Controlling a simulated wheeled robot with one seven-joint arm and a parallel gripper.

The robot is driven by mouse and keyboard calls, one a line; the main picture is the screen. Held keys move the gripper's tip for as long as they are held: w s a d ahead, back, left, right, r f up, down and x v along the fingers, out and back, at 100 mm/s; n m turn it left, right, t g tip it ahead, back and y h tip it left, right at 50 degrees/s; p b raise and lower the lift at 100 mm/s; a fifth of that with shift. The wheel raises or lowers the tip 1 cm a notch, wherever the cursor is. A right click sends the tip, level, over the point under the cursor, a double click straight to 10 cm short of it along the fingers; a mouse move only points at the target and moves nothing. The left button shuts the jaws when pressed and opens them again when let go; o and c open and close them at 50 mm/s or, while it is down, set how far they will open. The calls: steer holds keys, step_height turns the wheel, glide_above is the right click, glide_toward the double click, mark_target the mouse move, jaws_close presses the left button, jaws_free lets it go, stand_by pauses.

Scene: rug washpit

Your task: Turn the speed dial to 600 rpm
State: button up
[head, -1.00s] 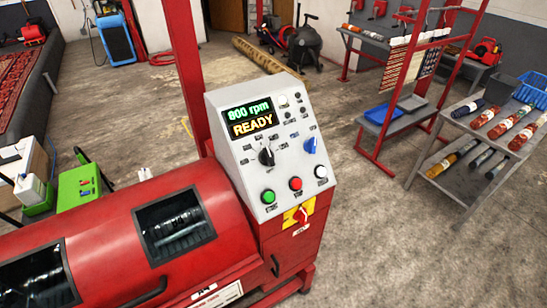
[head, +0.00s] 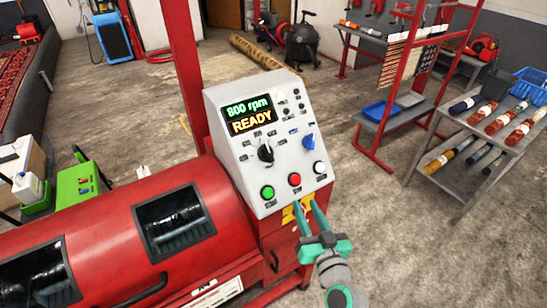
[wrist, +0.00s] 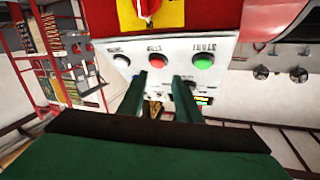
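The grey control panel (head: 225,150) stands on the red machine. Its display (head: 250,115) reads "800 rpm" and "READY". A black dial (head: 265,154) sits below the display, with small labels around it too blurred to read. A blue dial (head: 309,142) sits to its right. I cannot read which one is marked as speed. My gripper (head: 306,203) is in front of the panel's lower edge, below the red button, empty, its fingers apart. In the wrist view its fingers (wrist: 164,78) point at the panel, which appears upside down; the dials are mostly hidden there.
Green (head: 268,192), red (head: 294,180) and white (head: 319,168) buttons line the panel's lower part. A red switch on a yellow plate below is partly covered by my gripper. A red post (head: 186,70) rises behind the panel. Open floor (head: 375,225) lies to the right, before a shelf of rolls.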

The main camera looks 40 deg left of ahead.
mark_target(270, 153)
steer(key=a+r+n+g+y, duration=0.35)
steer(key=r+n, duration=0.25)
steer(key=r, duration=0.3)
steer(key=shift+g, duration=0.55)
steer(key=x, duration=1.1)
steer(key=shift+a+r, duration=0.2)
steer(key=shift+a, duration=0.15)
jaws_close()
